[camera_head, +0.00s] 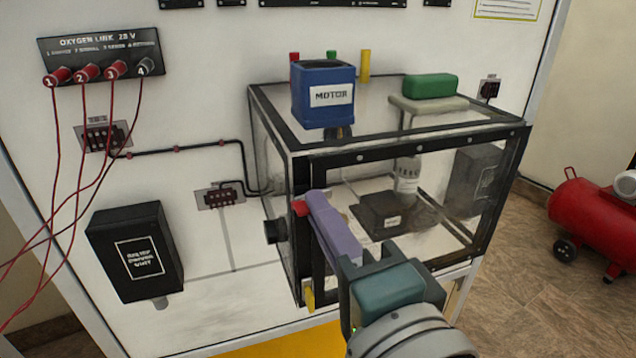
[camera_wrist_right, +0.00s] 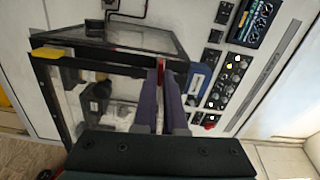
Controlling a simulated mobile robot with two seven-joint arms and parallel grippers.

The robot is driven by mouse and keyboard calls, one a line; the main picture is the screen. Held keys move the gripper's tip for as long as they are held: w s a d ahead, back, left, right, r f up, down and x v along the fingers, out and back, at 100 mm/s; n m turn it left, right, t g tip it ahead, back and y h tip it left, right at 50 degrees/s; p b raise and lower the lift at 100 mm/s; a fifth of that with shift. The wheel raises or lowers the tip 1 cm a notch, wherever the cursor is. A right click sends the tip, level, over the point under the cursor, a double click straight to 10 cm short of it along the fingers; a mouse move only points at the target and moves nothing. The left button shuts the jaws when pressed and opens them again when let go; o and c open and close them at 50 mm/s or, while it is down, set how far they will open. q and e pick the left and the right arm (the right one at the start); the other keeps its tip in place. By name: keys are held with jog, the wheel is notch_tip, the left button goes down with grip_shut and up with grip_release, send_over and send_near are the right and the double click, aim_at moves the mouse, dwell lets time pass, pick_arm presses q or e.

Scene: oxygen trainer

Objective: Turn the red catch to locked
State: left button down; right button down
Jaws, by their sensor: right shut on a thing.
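The red catch (camera_head: 299,208) is on the front left frame of the clear box (camera_head: 297,165), at mid height. Only a small red end shows in the head view, beside my fingertips. My right gripper (camera_head: 316,203) reaches in from the lower right, its purple fingers across the box front. In the right wrist view the red catch (camera_wrist_right: 161,66) shows between the tips of the two fingers (camera_wrist_right: 161,80), and the gripper is shut on it. The fingers hide most of the catch, so I cannot read its angle. My left gripper is not in view.
A blue motor block (camera_head: 322,95) and a green block (camera_head: 430,86) are on the box top. A black box (camera_head: 135,250) and red cables (camera_head: 84,140) are on the panel at left. A yellow piece (camera_head: 309,297) is low on the frame. A red tank (camera_head: 590,215) stands at right.

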jog(key=shift+m, duration=0.6)
jog(key=c, duration=1)
grip_release()
jog(key=shift+s, duration=0.1)
jog(key=b+v, duration=0.2)
jog(key=v, duration=0.7)
jog(key=shift+s+d, duration=0.15)
jog(key=shift+s, duration=0.2)
